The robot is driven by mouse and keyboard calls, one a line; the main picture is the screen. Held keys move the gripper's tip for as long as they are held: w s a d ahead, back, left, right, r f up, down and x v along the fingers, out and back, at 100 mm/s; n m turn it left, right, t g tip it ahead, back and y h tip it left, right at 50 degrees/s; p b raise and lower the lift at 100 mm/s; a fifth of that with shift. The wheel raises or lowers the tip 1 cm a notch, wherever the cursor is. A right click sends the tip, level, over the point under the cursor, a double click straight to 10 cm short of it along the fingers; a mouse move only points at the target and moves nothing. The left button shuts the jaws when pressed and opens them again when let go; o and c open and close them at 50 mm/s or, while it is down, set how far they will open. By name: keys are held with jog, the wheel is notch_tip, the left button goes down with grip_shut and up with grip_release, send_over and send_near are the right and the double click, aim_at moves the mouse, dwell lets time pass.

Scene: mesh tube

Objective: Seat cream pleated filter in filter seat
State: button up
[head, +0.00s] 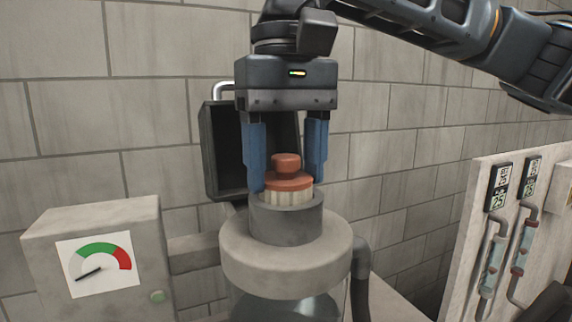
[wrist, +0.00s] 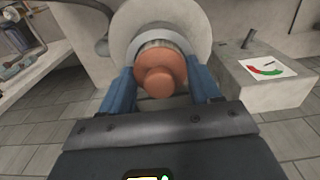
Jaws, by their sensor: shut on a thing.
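The cream pleated filter (head: 289,197) has an orange-brown cap with a knob (head: 287,165). It stands upright, with its lower part hidden inside the grey filter seat (head: 287,222). A short band of cream pleats shows above the seat's rim. My gripper (head: 287,185) points straight down with its blue fingers on either side of the cap, shut on the filter. In the wrist view the cap (wrist: 160,72) lies between the blue fingers, with a little of the pleats (wrist: 158,45) behind it. I cannot tell how deep the filter reaches.
The seat sits on a pale round housing (head: 287,262) with a dark hose at its right. A dark open box (head: 225,150) stands close behind. A gauge box (head: 100,265) is at left, and a panel with tubes (head: 510,230) at right.

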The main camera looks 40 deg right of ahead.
jog(key=shift+f, duration=0.25)
jog(key=o, duration=1.1)
jog(key=shift+c, duration=0.2)
notch_tip(320, 180, up, 13)
jog(key=shift+f+b, duration=0.2)
jog(key=shift+b, duration=0.1)
